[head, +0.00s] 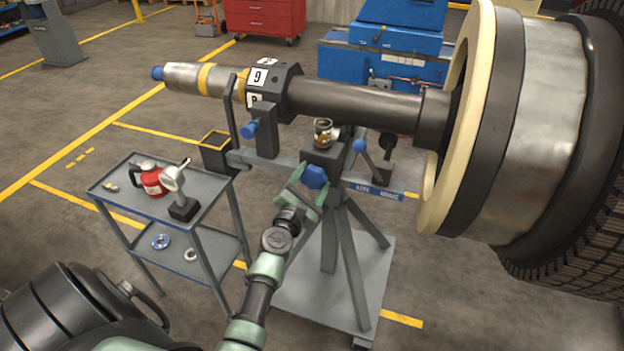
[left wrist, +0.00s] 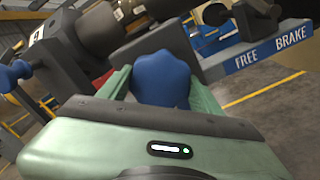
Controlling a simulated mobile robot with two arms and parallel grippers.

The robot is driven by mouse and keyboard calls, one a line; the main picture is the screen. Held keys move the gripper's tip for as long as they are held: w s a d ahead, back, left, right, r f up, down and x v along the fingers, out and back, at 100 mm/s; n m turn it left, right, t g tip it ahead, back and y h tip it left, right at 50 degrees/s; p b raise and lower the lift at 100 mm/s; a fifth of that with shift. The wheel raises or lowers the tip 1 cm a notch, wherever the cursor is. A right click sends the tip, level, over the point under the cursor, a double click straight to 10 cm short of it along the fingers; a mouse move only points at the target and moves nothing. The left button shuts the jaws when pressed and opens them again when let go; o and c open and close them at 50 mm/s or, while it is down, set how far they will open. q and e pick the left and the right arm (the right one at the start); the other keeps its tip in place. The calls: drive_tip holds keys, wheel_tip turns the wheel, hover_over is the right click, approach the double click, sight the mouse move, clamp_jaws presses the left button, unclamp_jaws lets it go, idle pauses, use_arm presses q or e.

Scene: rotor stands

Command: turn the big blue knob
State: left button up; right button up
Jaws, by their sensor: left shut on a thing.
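The big blue knob (head: 316,176) is on the front of the dark box at the top of the rotor stand (head: 329,240). My left gripper (head: 312,181) is shut on the knob, with one green finger on either side of it. In the left wrist view the lobed blue knob (left wrist: 160,79) sits between the green fingers, and its lower part is hidden behind the gripper body. A beam (left wrist: 270,49) beside it reads "FREE" and "BRAKE". My right gripper is not in view.
A large rotor wheel (head: 545,100) and shaft (head: 360,103) rest above the stand. Smaller blue knobs (head: 249,130) are nearby. A grey cart (head: 215,205) with a red jug (head: 151,180) stands left. Open floor lies at the lower right.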

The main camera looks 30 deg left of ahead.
use_arm(q)
drive_tip(key=shift+f+n, duration=0.1)
drive_tip(key=shift+n, duration=0.3)
drive_tip(key=o, duration=1.4)
drive_tip(key=v, duration=0.7)
drive_tip(key=shift+s+d, duration=0.1)
drive_tip(key=shift+s, duration=0.3)
